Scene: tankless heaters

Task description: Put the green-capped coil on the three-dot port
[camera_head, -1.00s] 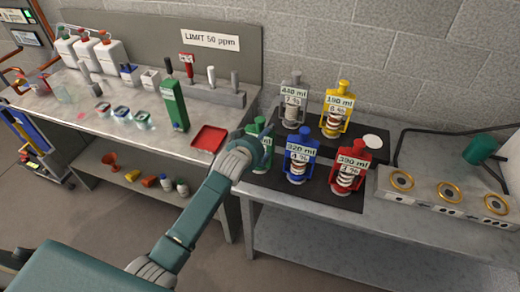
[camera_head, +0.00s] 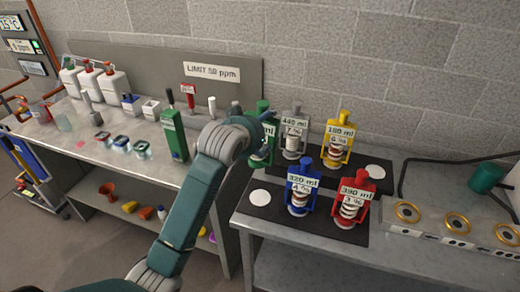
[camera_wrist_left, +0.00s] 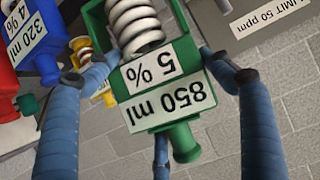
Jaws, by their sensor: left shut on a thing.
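The green-capped coil (camera_head: 263,147) is held by my left gripper (camera_head: 266,120), raised above the dark mat beside the grey-capped coil. In the left wrist view the green-capped coil (camera_wrist_left: 160,75) has a green frame, a pale spiral and labels reading 850 ml and 5 %. It appears upside down there, with the fingers of my left gripper (camera_wrist_left: 155,70) around it. The ports are gold rings on a grey panel at the right: a left port (camera_head: 407,212), a middle port (camera_head: 457,223) and a right port (camera_head: 508,235).
Grey-capped (camera_head: 293,141), yellow-capped (camera_head: 337,149), blue-capped (camera_head: 300,189) and red-capped (camera_head: 350,203) coils stand on the dark mats. White discs lie bare at front left (camera_head: 260,196) and back right (camera_head: 375,171). A dark hose and teal cylinder (camera_head: 487,177) are behind the ports.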

